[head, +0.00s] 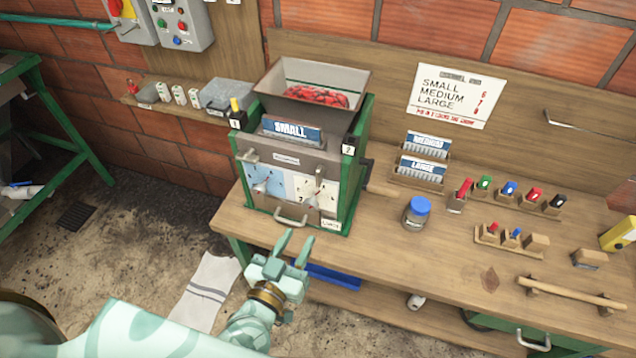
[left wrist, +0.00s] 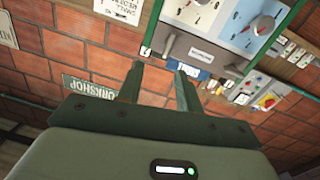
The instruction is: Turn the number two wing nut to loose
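The green-framed machine (head: 352,185) stands on the bench with a tag marked 2 (head: 348,150) at its upper right corner and a tag marked 1 at its upper left. On its front, a white dial plate (head: 328,200) carries a metal winged knob (head: 319,184); a blue plate (head: 262,180) beside it carries another knob, which shows in the left wrist view (left wrist: 263,26). I cannot tell which part is the number two wing nut or its setting. My left gripper (head: 299,237) is open and empty, below and in front of the machine, apart from it. My right gripper is out of view.
A metal handle (head: 291,219) sticks out low on the machine's front. A blue-lidded jar (head: 416,213), card racks (head: 420,170) and small coloured blocks stand on the bench to the right. A red-filled hopper (head: 318,85) tops the machine. Floor shows left of the bench.

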